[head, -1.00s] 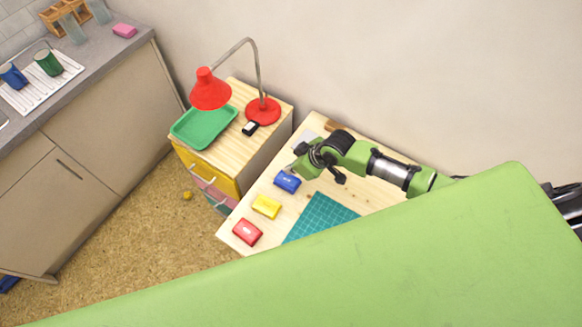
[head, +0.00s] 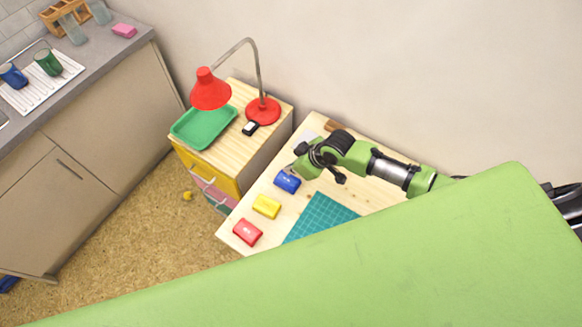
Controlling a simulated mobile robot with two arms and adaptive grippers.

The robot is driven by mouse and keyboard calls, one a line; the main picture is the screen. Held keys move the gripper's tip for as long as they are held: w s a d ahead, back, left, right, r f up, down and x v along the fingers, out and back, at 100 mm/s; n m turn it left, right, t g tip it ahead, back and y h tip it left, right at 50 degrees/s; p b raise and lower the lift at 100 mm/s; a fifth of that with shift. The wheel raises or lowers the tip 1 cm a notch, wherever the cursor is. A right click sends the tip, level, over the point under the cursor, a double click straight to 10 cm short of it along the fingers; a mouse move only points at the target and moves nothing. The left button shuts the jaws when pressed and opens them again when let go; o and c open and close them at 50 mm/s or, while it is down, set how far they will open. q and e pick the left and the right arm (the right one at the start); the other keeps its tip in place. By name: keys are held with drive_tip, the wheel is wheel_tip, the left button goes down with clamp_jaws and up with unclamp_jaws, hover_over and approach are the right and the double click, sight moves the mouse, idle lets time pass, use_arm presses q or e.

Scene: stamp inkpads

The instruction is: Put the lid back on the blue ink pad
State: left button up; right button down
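The blue ink pad (head: 287,182) sits on the wooden table, at the far end of a row with a yellow pad (head: 266,206) and a red pad (head: 248,232). My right gripper (head: 318,172) is just right of the blue pad, pointing down and left, with its dark fingers spread. Whether it touches the pad, or has anything thin between its fingers, is too small to tell. I cannot make out a separate blue lid. My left gripper is not in view.
A teal cutting mat (head: 318,217) lies on the table in front of my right gripper. A drawer cabinet at left holds a green tray (head: 203,126), a red lamp (head: 263,110) and a small black item (head: 250,128).

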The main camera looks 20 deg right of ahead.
sight(286, 180)
drive_tip(key=shift+f, duration=0.15)
drive_tip(key=shift+f+b, duration=2.3)
drive_tip(key=shift+f, duration=0.65)
drive_tip(key=shift+r, duration=0.1)
wheel_tip(286, 180, up, 5)
drive_tip(key=p, duration=0.5)
drive_tip(key=shift+r+p, duration=0.65)
drive_tip(key=shift+r, duration=0.35)
drive_tip(key=shift+f, duration=0.1)
